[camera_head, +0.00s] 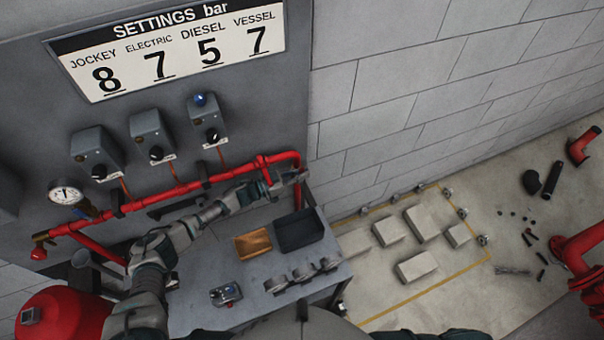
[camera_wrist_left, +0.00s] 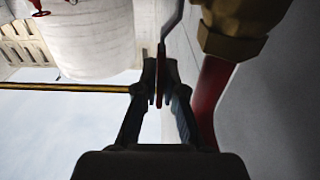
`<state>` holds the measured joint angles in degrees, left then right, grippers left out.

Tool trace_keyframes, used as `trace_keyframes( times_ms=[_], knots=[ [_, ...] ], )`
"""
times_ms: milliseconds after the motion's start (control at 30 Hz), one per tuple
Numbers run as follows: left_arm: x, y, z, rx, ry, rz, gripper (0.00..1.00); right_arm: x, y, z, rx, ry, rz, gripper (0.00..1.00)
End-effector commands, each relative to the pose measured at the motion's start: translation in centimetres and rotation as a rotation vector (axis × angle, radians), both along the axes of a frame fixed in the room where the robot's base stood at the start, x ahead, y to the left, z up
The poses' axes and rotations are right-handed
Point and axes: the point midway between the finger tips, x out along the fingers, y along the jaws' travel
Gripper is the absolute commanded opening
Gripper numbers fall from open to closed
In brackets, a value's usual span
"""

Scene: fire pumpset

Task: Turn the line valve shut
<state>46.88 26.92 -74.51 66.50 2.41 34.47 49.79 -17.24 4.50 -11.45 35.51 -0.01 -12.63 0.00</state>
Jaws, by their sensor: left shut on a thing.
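The red pipe (camera_head: 181,190) runs along the grey panel and bends down at its right end. My left gripper (camera_head: 291,178) is at that bend, by the downward pipe. In the left wrist view, a brass valve body (camera_wrist_left: 238,22) sits on the red pipe (camera_wrist_left: 209,92), right of my left gripper (camera_wrist_left: 160,88). A thin, flat valve lever (camera_wrist_left: 171,18) comes down from above, and its reddish end lies between the fingers, which are shut on it. The valve itself is too small and covered to make out in the head view. My right gripper does not show.
The grey bench (camera_head: 193,274) below holds an orange tray (camera_head: 253,243), a dark tray (camera_head: 299,231) and a small control box (camera_head: 225,294). A block wall (camera_head: 410,100) stands close on the right. Pale blocks (camera_head: 417,266) lie on the floor inside yellow lines.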

Motion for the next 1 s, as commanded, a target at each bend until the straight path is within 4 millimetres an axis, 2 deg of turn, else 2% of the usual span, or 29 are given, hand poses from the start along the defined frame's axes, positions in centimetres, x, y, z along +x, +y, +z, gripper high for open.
trace_keyframes(
  times_ms=[167, 400, 833, 900, 1000],
  knots=[
    [-0.1, 0.8, -0.7, -0.087, -0.034, 0.004, 0.0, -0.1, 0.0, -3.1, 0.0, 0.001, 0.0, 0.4],
    [-0.7, 2.2, -1.5, -0.266, -0.107, 0.006, 0.0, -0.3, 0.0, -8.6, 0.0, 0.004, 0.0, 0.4],
    [-1.2, 3.5, -1.4, -0.459, -0.188, 0.005, 0.0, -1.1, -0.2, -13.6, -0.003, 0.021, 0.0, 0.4],
    [-1.3, 3.7, -1.5, -0.478, -0.196, 0.005, 0.0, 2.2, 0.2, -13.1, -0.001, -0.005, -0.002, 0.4],
    [-1.3, 3.9, -1.5, -0.501, -0.207, 0.005, 0.0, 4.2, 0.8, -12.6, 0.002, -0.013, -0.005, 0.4]
  ],
)
